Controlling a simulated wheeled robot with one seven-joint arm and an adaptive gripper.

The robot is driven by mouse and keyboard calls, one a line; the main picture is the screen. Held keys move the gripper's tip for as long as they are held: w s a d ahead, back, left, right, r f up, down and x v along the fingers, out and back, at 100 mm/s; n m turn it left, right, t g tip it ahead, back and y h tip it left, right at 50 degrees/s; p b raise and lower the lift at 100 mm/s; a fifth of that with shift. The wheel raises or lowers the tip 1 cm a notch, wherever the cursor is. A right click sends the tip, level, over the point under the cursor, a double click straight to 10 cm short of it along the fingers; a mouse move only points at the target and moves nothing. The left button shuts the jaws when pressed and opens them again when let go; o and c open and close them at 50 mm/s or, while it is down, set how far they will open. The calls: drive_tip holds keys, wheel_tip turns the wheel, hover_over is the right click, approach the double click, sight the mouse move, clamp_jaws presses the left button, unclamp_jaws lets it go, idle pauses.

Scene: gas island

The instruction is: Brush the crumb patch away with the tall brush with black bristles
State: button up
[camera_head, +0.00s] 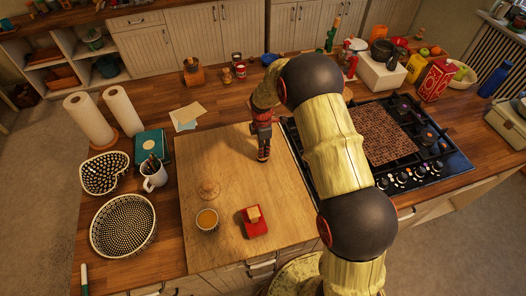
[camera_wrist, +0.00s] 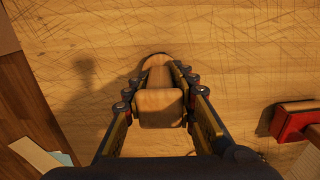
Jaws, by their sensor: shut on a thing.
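My gripper (camera_head: 263,150) is over the far right part of the pale wooden board (camera_head: 225,155), beside the stove. In the wrist view its fingers (camera_wrist: 160,82) are shut on a wooden-handled thing (camera_wrist: 160,108), which I take to be the tall brush. Its bristles are hidden below the handle in the wrist view and too small to make out in the head view. A faint pale brown round shape (camera_head: 208,188) lies on the board, left of and nearer than my gripper; I cannot tell whether it is the crumb patch.
A red block with a wooden grip (camera_head: 254,220) and a small bowl (camera_head: 207,222) sit on the board's near part. The red block also shows in the wrist view (camera_wrist: 292,120). A mug (camera_head: 153,178) and patterned dishes stand left. The stove (camera_head: 410,145) is right.

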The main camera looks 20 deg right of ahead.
drive_tip(key=shift+w, duration=0.65)
drive_tip(key=shift+s+f, duration=0.1)
drive_tip(key=shift+s, duration=5.95)
drive_tip(key=shift+p, duration=0.35)
wheel_tip(320, 180, up, 6)
drive_tip(key=p, duration=0.3)
drive_tip(key=shift+w, duration=0.15)
